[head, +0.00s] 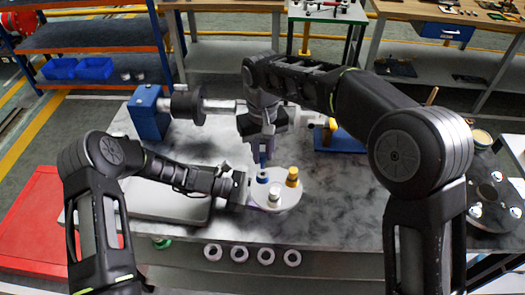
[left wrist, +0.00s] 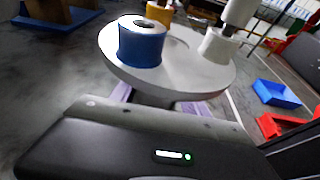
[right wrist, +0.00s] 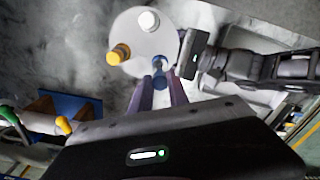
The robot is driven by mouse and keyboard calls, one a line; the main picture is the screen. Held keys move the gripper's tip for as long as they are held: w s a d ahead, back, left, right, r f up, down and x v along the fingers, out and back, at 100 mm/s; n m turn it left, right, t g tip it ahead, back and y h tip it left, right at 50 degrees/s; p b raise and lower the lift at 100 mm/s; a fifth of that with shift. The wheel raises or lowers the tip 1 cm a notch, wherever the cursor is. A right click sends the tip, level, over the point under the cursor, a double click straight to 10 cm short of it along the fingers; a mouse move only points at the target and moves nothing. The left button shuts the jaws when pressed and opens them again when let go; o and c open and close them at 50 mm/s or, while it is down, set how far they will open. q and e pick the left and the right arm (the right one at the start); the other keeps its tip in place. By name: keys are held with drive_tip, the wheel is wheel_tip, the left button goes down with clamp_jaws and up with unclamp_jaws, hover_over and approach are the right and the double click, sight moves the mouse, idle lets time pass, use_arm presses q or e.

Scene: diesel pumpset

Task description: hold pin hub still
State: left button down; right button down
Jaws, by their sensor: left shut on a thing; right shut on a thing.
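The pin hub is a pale round disc (head: 291,197) with a blue collar (head: 262,177), a white post (head: 275,194) and a yellow post (head: 292,177) on top. It also shows in the left wrist view (left wrist: 180,72) and right wrist view (right wrist: 137,38). My left gripper (head: 247,191) reaches it from the left. In the left wrist view its purple fingers (left wrist: 160,103) are shut on the hub below the disc. My right gripper (head: 263,153) is above the blue collar, shut on a small blue piece (right wrist: 160,70). The exact grip contacts are partly hidden.
The hub is over a grey marbled bench (head: 340,210). A blue block with a shaft (head: 149,112) stands at back left, and a blue stand (head: 340,139) behind right. A dark round part with white-topped studs (head: 487,196) is at right. The bench's front middle is clear.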

sight(263, 168)
drive_tip(key=shift+f, duration=0.75)
drive_tip(key=shift+f, duration=1.55)
idle(0.8)
drive_tip(key=c, duration=1.2)
unclamp_jaws()
wheel_tip(263, 168, up, 12)
drive_tip(key=shift+r, duration=0.1)
use_arm(q)
drive_tip(key=shift+c, duration=2.3)
unclamp_jaws()
drive_tip(key=shift+a, duration=0.1)
